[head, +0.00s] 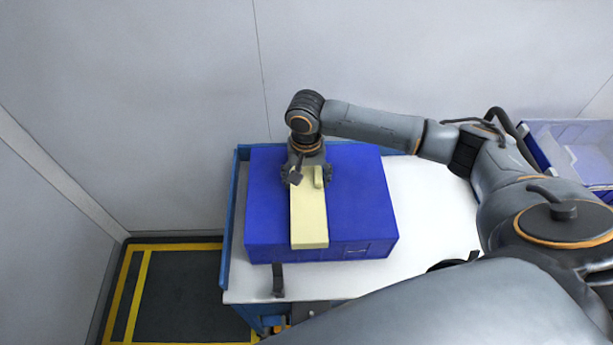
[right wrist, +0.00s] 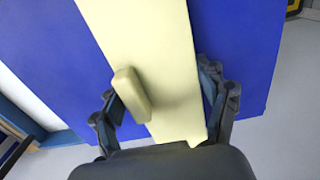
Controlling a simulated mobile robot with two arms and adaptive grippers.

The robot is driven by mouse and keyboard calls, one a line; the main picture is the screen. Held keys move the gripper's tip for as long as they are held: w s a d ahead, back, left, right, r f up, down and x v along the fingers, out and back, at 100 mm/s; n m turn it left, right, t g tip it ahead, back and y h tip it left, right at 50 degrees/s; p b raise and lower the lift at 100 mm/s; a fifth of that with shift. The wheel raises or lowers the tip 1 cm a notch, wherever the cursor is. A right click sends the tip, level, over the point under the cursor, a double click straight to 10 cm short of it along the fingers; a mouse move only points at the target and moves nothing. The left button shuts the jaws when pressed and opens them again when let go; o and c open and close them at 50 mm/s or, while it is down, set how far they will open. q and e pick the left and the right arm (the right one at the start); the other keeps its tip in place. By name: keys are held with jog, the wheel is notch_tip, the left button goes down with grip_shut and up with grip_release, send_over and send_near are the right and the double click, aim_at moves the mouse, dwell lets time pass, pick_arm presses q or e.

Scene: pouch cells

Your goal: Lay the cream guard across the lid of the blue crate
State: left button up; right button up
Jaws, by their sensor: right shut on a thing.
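The blue crate (head: 360,205) stands on a white-topped table, its lid facing up. The cream guard (head: 309,222) is a long flat bar with a small raised block near its far end. It lies lengthwise over the lid from the back toward the near edge; I cannot tell whether it touches the lid. My right gripper (head: 307,180) is shut on the guard near its far end. In the right wrist view its fingers (right wrist: 165,105) sit on both sides of the cream guard (right wrist: 150,40), with the blue lid (right wrist: 245,45) beneath. My left gripper is not in view.
The white tabletop (head: 435,225) is clear to the right of the crate. A dark upright piece (head: 278,280) stands at the table's front edge. A light tray with blue sides (head: 590,150) is at the far right. Walls stand behind and left; a yellow-marked dark floor area (head: 180,290) is at lower left.

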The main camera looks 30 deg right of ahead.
jog(key=shift+f, duration=0.15)
jog(key=shift+f, duration=0.15)
jog(key=shift+f, duration=0.4)
jog(key=o, duration=1.2)
jog(key=shift+c, duration=0.2)
